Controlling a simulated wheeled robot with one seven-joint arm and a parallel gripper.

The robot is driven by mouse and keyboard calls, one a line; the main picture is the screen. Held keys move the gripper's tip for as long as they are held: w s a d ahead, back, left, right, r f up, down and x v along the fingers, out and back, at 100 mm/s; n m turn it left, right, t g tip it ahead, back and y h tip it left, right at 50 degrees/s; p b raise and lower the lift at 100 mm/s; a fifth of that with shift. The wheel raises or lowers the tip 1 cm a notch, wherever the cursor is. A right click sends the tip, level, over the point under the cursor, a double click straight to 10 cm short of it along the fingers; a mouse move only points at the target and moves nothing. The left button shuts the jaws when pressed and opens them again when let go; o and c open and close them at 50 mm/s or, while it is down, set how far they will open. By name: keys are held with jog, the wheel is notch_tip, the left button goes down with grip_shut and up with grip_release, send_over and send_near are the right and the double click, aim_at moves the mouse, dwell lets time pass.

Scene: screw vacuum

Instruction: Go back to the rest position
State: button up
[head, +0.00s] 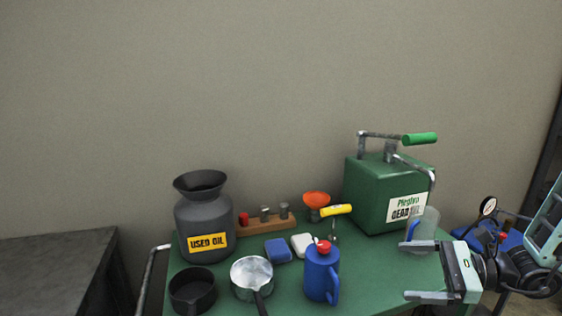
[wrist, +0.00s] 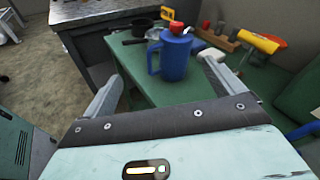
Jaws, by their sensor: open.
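My gripper (head: 428,270) is at the lower right in the head view, at the right end of the green table (head: 286,301). Its two fingers are spread apart with nothing between them. In the wrist view my gripper (wrist: 165,92) shows its fingers pointing towards the table, apart from the blue jug. The blue jug (head: 320,276) with a red top stands upright at the table's front. It also shows beyond the fingers in the wrist view (wrist: 173,60).
On the table stand a grey used-oil can (head: 203,221), a green gear-oil box (head: 370,187) with a crank, a clear jug (head: 424,229), a black pan (head: 193,291), a metal saucepan (head: 252,276) and a yellow-handled tool (head: 336,210). A dark bench (head: 55,270) is at left.

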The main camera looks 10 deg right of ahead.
jog(key=s+a+r+n+g+h, duration=0.3)
jog(key=s+a+n+h, duration=0.3)
jog(key=a+n, duration=0.5)
jog(key=s+a+r+n+g+h+p, duration=0.1)
jog(key=s+a+r+n+g+h, duration=0.3)
jog(key=n, duration=1.3)
jog(key=s+a+g+h, duration=0.1)
jog(key=s+a+h, duration=0.2)
jog(key=s+a, duration=0.3)
jog(key=shift+a+n, duration=0.3)
jog(key=shift+a, duration=0.55)
